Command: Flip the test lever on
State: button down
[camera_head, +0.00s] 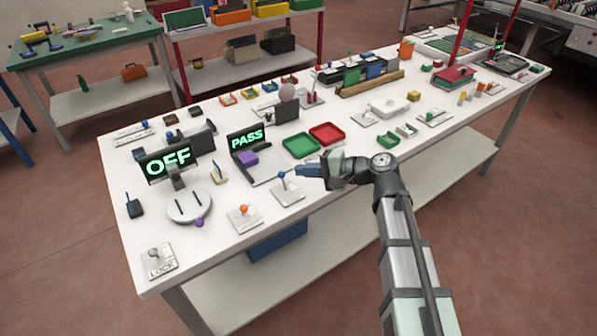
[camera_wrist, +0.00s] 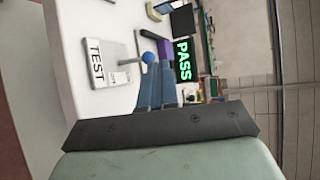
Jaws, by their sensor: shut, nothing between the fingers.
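The test lever (camera_head: 282,175) has a blue ball knob on a thin metal stick. It stands on a pale plate (camera_head: 290,193) at the table's front edge. In the wrist view the plate (camera_wrist: 98,65) reads TEST, and the blue knob (camera_wrist: 149,59) is close to my fingertips. The fingers (camera_wrist: 160,66) also show in the wrist view. I cannot tell whether they touch the knob.
A PASS screen (camera_head: 247,141) and a purple block (camera_head: 248,159) stand behind the lever. An OFF screen (camera_head: 168,161) is farther left. An orange-knobbed lever (camera_head: 244,211) and a LOCK lever (camera_head: 156,256) lie along the front edge. Green (camera_head: 301,146) and red (camera_head: 326,134) trays sit behind my gripper.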

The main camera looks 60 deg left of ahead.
jog(key=a+r+v, duration=0.1)
jog(key=r+v, duration=0.1)
jog(key=v, duration=0.9)
jog(key=shift+w+r, duration=0.15)
jog(key=shift+r, duration=0.05)
